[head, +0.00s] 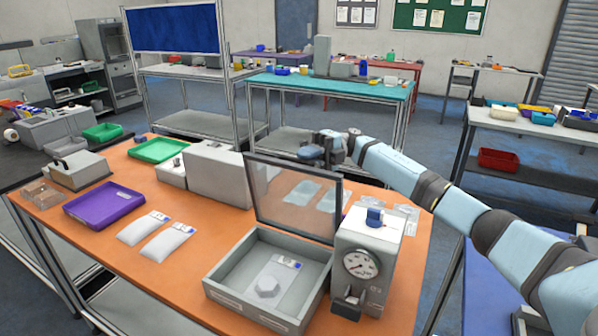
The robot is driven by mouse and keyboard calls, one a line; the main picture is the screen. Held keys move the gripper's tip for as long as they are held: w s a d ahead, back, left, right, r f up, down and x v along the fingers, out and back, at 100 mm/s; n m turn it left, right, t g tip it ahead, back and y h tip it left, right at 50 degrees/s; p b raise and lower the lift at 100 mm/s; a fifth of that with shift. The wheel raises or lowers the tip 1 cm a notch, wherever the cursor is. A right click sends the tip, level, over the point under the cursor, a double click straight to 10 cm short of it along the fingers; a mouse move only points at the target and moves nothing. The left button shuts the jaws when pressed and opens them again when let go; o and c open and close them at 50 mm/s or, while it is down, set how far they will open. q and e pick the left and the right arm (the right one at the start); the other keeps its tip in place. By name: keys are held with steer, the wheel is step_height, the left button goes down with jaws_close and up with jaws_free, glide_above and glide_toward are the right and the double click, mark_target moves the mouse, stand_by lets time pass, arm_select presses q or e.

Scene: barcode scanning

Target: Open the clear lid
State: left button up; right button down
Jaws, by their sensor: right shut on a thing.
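The clear lid (285,196), a see-through panel in a dark frame, stands raised and nearly upright at the back edge of the grey box (218,272). The box is open at the top. A clear bag with a white hexagonal piece (268,286) and a small label lies inside it. My right gripper (310,157) is at the lid's top edge, right of its middle, and is shut on the lid. Its fingertips are small and partly hidden. My left gripper is not in view.
A grey device with a round gauge (361,264) stands right beside the box. Two white packets (166,240), a purple tray (104,204), a green tray (158,150) and a grey case (216,172) are on the orange table (200,280).

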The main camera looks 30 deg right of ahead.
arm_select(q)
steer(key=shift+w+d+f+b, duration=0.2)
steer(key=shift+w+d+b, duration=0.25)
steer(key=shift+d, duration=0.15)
arm_select(e)
steer(key=shift+w+d+f+m+y, duration=0.2)
steer(key=shift+w+d+y, duration=0.2)
steer(key=shift+d, duration=0.25)
steer(key=shift+w+d+f+m+y, duration=0.2)
steer(key=shift+w+d+y, duration=0.2)
steer(key=shift+d, duration=0.25)
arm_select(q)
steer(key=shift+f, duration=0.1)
arm_select(e)
steer(key=c, duration=1.1)
jaws_free()
arm_select(q)
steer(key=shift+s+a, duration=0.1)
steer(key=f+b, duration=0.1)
steer(key=b, duration=0.2)
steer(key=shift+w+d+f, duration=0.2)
arm_select(e)
steer(key=v, duration=1.3)
steer(key=shift+d, duration=0.35)
